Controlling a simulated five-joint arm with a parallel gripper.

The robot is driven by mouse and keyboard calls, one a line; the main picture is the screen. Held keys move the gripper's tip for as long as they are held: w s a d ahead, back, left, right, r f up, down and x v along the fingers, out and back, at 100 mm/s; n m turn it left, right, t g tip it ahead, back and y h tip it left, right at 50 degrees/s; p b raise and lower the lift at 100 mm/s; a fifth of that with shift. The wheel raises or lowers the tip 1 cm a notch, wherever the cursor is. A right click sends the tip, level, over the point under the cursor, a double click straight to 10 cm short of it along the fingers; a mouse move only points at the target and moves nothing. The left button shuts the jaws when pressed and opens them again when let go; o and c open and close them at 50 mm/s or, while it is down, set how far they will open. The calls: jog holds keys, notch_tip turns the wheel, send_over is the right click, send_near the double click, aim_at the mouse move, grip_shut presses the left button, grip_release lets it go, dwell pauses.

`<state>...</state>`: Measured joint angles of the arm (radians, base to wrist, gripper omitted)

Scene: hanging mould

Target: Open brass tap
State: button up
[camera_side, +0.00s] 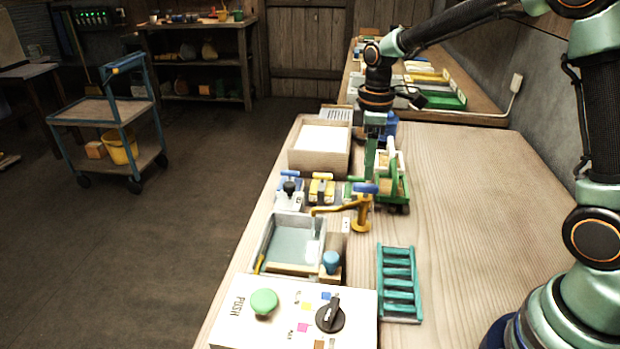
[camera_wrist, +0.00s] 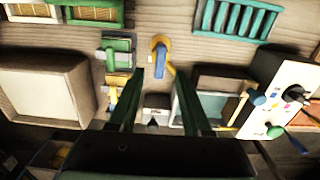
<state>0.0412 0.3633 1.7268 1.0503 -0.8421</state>
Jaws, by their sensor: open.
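The brass tap (camera_side: 361,214) stands on the wooden bench, its spout pointing left towards the grey basin (camera_side: 268,236). Its blue handle (camera_side: 365,188) lies across the top. In the wrist view the tap (camera_wrist: 158,40) shows from above, with the blue handle (camera_wrist: 161,53) just beyond my fingertips. My gripper (camera_side: 371,172) points down, behind the tap in the side view. In the wrist view my gripper (camera_wrist: 160,77) has its two dark green fingers spread with nothing between them. The fingers appear apart from the handle.
A white control panel (camera_side: 250,325) with a green button and black knob is in front. A teal rack (camera_side: 398,282) lies right of the basin. A green-and-yellow piece (camera_side: 393,185), small blue and yellow devices and a wooden box (camera_side: 319,161) crowd the tap. The bench is clear to the right.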

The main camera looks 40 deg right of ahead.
aim_at(366, 184)
notch_tip(366, 184, up, 8)
jog(key=shift+f, duration=0.25)
jog(key=s+a+r+m+t, duration=0.1)
jog(key=s+r+m+t, duration=0.1)
jog(key=s+m+t, duration=0.3)
jog(key=s+m, duration=0.4)
jog(key=s, duration=0.5)
jog(key=shift+s+a+t, duration=0.15)
jog(key=shift+a+t, duration=0.15)
jog(key=shift+a, duration=0.1)
